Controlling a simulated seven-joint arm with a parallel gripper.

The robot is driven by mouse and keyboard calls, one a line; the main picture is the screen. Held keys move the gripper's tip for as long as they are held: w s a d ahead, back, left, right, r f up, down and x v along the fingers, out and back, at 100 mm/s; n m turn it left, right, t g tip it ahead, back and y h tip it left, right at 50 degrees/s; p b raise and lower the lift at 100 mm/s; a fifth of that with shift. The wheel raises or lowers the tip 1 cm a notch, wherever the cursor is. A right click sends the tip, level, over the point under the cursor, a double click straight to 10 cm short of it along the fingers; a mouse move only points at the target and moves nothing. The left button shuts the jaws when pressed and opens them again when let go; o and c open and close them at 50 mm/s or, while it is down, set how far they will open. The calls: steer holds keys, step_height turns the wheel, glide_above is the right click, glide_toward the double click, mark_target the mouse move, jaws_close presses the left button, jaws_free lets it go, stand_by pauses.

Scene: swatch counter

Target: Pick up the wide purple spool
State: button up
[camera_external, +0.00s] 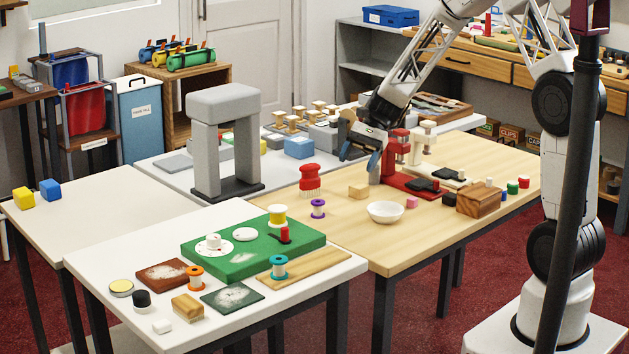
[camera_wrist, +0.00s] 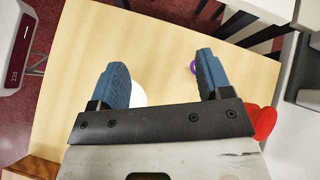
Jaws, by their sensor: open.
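The purple spool (camera_external: 318,207), with purple flanges and a pale middle, stands upright on the wooden table, left of the white bowl (camera_external: 385,212). In the wrist view only a small purple piece (camera_wrist: 193,68) shows, mostly hidden behind the right finger. My gripper (camera_external: 360,161) is open and empty, above the table behind the spool and to its right, apart from it. Its two blue fingers also show spread in the wrist view (camera_wrist: 160,62), with bare wood between them. The bowl is partly hidden behind the left finger there (camera_wrist: 138,94).
A red bristled object (camera_external: 309,180) stands just behind the spool; a red edge (camera_wrist: 263,122) shows at right in the wrist view. A wooden block (camera_external: 358,191) and a red stand (camera_external: 397,160) are nearby. The grey arch (camera_external: 222,100) stands left.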

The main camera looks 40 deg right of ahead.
mark_target(318, 201)
steer(key=w+f+m+y, duration=0.1)
steer(key=w+f, duration=0.2)
steer(key=w+f+m+y, duration=0.1)
steer(key=w+f+m, duration=0.1)
steer(key=w+f, duration=0.1)
steer(key=w+f+m+t+y, duration=0.1)
steer(key=w+f, duration=0.2)
steer(key=f, duration=0.2)
steer(key=shift+w+d+m, duration=0.15)
steer(key=shift+d+m, duration=0.15)
steer(key=shift+d, duration=0.05)
steer(key=shift+a+f, duration=0.1)
steer(key=shift+x, duration=1.2)
steer(key=shift+a, duration=0.1)
steer(key=shift+x, duration=2.5)
steer(key=shift+c, duration=0.5)
steer(key=c, duration=0.9)
